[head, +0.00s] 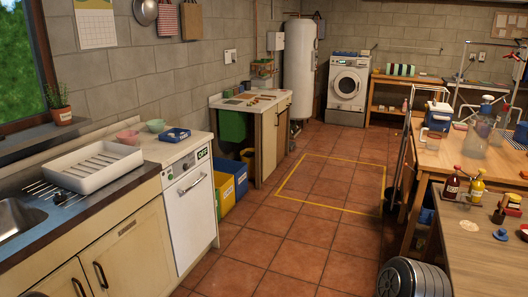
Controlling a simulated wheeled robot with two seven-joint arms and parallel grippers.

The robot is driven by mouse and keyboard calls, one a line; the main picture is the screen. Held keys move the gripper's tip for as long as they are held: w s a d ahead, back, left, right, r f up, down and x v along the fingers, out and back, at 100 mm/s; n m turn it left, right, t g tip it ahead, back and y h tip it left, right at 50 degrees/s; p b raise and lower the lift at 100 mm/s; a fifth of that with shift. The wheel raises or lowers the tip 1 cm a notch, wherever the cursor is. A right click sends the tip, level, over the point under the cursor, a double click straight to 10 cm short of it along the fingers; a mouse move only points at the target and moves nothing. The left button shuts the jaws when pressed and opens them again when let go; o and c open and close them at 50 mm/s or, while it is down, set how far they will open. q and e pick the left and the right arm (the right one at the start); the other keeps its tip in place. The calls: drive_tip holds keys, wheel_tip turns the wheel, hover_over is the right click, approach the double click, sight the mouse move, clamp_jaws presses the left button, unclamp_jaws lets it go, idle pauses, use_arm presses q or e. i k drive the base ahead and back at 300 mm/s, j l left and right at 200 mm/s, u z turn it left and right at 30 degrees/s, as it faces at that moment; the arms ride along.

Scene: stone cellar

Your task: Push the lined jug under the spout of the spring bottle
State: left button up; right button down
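On the wooden table at the right, a clear bottle-like vessel (480,128) with a blue-grey top stands near the middle; it may be the spring bottle. Its spout is too small to make out. A small clear jug-like vessel (429,139) stands at the table's left edge, in front of a blue-and-white box; it may be the lined jug, but I cannot make out lines on it. The two vessels stand apart. Neither of my grippers is in view.
The wooden table (465,153) also holds the blue-and-white box (438,115). The tiled floor (325,190) is clear.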

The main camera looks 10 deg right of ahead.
sight(433, 142)
drive_tip(key=i+l+z, duration=0.1)
drive_tip(key=i+z, duration=0.2)
drive_tip(key=i, duration=0.35)
drive_tip(key=i+j+z, duration=0.1)
drive_tip(key=i+z, duration=0.2)
drive_tip(key=i, duration=0.35)
drive_tip(key=i+j+z, duration=0.25)
drive_tip(key=i, duration=0.4)
drive_tip(key=i+z, duration=0.2)
drive_tip(key=i, duration=1.1)
drive_tip(key=i+z, duration=0.25)
drive_tip(key=i, duration=1)
drive_tip(key=i+l+u, duration=0.15)
drive_tip(key=i, duration=0.35)
drive_tip(key=i+l+u, duration=0.15)
drive_tip(key=i, duration=0.3)
drive_tip(key=l, duration=0.1)
